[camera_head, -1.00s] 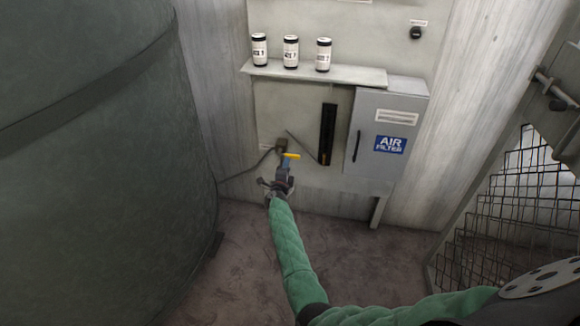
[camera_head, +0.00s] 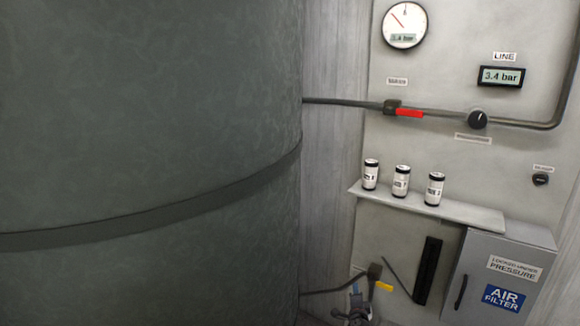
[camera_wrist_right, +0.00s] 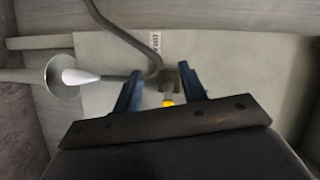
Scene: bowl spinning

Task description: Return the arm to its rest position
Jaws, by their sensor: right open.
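My right gripper (camera_head: 358,308) shows at the bottom edge of the head view, just left of and below the yellow valve handle (camera_head: 383,287). Most of my right arm is out of the picture. In the right wrist view, the two blue fingers of the right gripper (camera_wrist_right: 160,72) stand apart, with nothing clamped between them. The yellow handle (camera_wrist_right: 168,101) and its dark valve body (camera_wrist_right: 168,79) show in the gap between the fingers. The gripper's dark base hides part of the handle. My left gripper is not in view.
A large grey-green tank (camera_head: 150,130) fills the left side. On the wall are a round gauge (camera_head: 404,24), a 3.4 bar display (camera_head: 501,76), a red handle (camera_head: 409,113) and a shelf (camera_head: 455,210) with three cans (camera_head: 401,182). An air filter cabinet (camera_head: 480,275) stands lower right.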

